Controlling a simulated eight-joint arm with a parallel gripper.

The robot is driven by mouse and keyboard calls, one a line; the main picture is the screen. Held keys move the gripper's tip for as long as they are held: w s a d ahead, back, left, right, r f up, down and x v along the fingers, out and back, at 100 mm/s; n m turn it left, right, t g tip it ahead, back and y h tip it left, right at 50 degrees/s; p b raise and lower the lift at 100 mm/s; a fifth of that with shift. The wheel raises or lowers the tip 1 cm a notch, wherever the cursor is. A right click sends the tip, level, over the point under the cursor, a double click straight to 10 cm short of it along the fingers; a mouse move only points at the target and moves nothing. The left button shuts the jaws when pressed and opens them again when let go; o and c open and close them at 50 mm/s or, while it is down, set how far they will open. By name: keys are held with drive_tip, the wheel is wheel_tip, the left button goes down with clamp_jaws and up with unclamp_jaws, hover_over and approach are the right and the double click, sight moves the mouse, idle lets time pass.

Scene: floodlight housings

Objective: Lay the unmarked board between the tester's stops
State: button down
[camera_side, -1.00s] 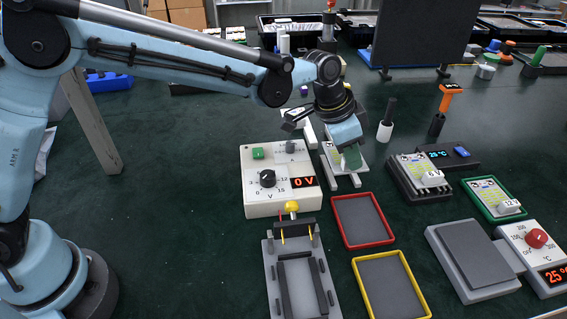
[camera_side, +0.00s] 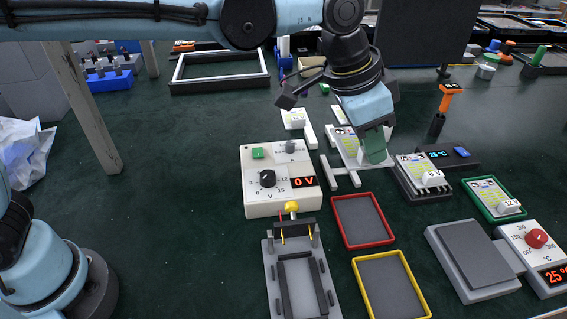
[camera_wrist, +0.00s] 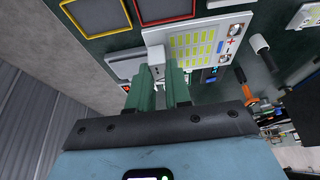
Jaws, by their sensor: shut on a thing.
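My gripper (camera_side: 375,148) has green fingers shut on the white block of a white board (camera_side: 345,143). The board is raised over the white rack, partly hidden by my gripper. The tester (camera_side: 256,204) is a cream box reading 0 V. Its grey bed (camera_side: 272,295) at front carries dark stops (camera_side: 284,285), with no board between them.
A red tray (camera_side: 339,222) and a yellow tray (camera_side: 362,289) stand empty right of the bed. Other boards sit on the white rack (camera_side: 328,170), a dark stand (camera_side: 405,184) and in a green tray (camera_side: 484,214). A grey plate (camera_side: 470,255) lies at right.

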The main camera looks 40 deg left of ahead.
drive_tip(key=s+d, duration=0.2)
drive_tip(key=s, duration=0.8)
hover_over(316, 312)
drive_tip(key=s+a, duration=0.2)
wheel_tip(316, 312, down, 7)
drive_tip(key=shift+w+d+f, duration=0.1)
drive_tip(key=shift+f, duration=2.05)
drive_tip(key=shift+w+d+f, duration=0.1)
drive_tip(key=shift+f, duration=2.05)
drive_tip(key=shift+f, duration=0.15)
drive_tip(key=c, duration=1.1)
unclamp_jaws()
drive_tip(key=shift+o, duration=0.2)
